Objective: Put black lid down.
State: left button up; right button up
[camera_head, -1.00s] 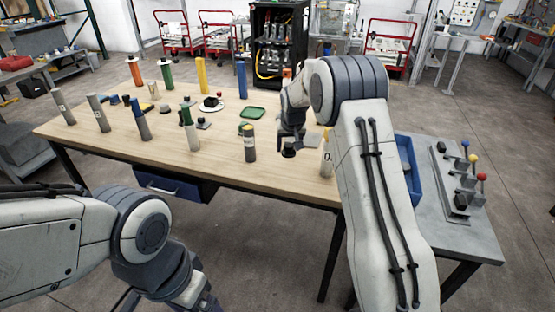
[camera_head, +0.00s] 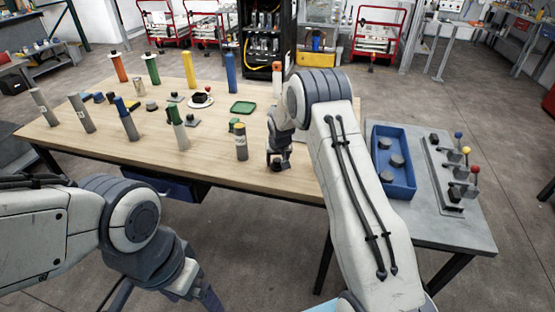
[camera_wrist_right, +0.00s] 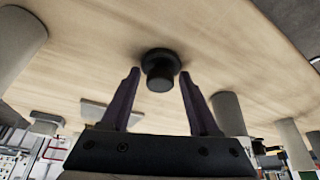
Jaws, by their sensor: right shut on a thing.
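The black lid (camera_head: 279,164) is at the front edge area of the wooden table (camera_head: 215,172), under my right gripper (camera_head: 279,155). In the right wrist view the black lid (camera_wrist_right: 160,64) shows as a dark disc with a round knob, between the two fingertips of my right gripper (camera_wrist_right: 160,78). The gripper is shut on it. The lid is close to the tabletop; whether it touches is not clear. My left gripper (camera_head: 200,296) is low at the bottom of the head view, partly cut off, its fingers unclear.
Several other cylinders stand on the table's left and back. A blue bin (camera_head: 404,190) with grey discs is right of my right arm.

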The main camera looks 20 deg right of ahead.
jog(key=shift+f, duration=0.1)
jog(key=o, duration=1.3)
jog(key=b+v, duration=0.1)
jog(key=v, duration=1.1)
jog(key=shift+b, duration=0.3)
